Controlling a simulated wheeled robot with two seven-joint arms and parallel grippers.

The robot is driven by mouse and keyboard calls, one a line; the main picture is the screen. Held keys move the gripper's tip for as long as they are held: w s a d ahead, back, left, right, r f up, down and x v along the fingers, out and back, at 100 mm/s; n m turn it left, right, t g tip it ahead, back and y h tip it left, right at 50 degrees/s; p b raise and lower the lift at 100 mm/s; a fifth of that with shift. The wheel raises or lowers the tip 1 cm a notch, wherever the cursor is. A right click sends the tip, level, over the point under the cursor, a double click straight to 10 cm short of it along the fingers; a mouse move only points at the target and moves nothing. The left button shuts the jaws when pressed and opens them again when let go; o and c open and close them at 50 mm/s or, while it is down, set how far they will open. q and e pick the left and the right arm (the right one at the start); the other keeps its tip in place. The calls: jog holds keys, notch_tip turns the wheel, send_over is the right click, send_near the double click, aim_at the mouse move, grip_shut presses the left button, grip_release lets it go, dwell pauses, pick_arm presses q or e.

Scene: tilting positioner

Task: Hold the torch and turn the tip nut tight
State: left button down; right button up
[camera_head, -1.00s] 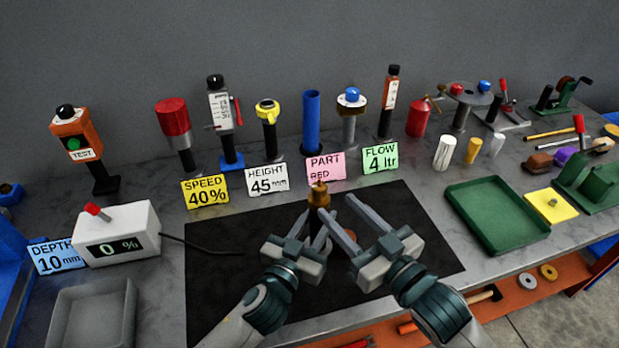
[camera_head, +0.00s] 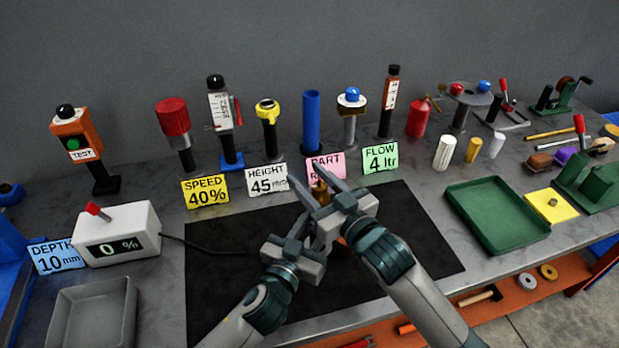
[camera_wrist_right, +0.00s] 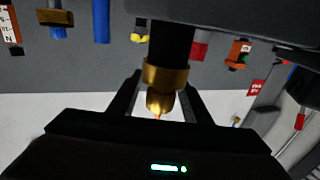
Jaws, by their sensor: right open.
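The torch shows in the right wrist view as a black cylinder (camera_wrist_right: 172,42) with a brass tip nut (camera_wrist_right: 166,74) and a tapered brass end. In the head view the brass nut (camera_head: 320,191) stands above the dark mat, partly hidden by my right gripper (camera_head: 308,179). My right gripper is open, one finger on each side of the brass end, with gaps visible in the wrist view. My left gripper (camera_head: 307,228) is low at the torch, its fingers overlapped by the right gripper. Whether it grips the torch body is hidden.
The black mat (camera_head: 225,285) lies around the arms. A control box (camera_head: 117,235) reading 0 % stands at left, above a grey tray (camera_head: 92,312). A green tray (camera_head: 497,215) is at right. Posts and label cards, including a pink card (camera_head: 325,168), line the back.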

jog(key=shift+w, duration=0.1)
jog(key=shift+c, duration=0.6)
jog(key=c, duration=0.9)
jog(key=shift+a, duration=0.1)
jog(key=shift+m+t+h, duration=0.3)
jog(key=shift+m+h, duration=0.1)
jog(key=shift+h, duration=0.1)
jog(key=shift+w+d+r+m+t+h, duration=0.15)
jog(key=shift+d+m+t+h, duration=0.1)
jog(key=shift+m+t+h, duration=0.6)
jog(key=shift+w+d+m+h, duration=0.15)
jog(key=shift+m+h, duration=0.2)
jog(key=shift+h, duration=0.35)
jog(key=shift+s+d+m+h, duration=0.15)
jog(key=shift+m+h, duration=0.15)
jog(key=shift+h, duration=0.35)
jog(key=shift+w, duration=0.1)
jog(key=o, duration=1)
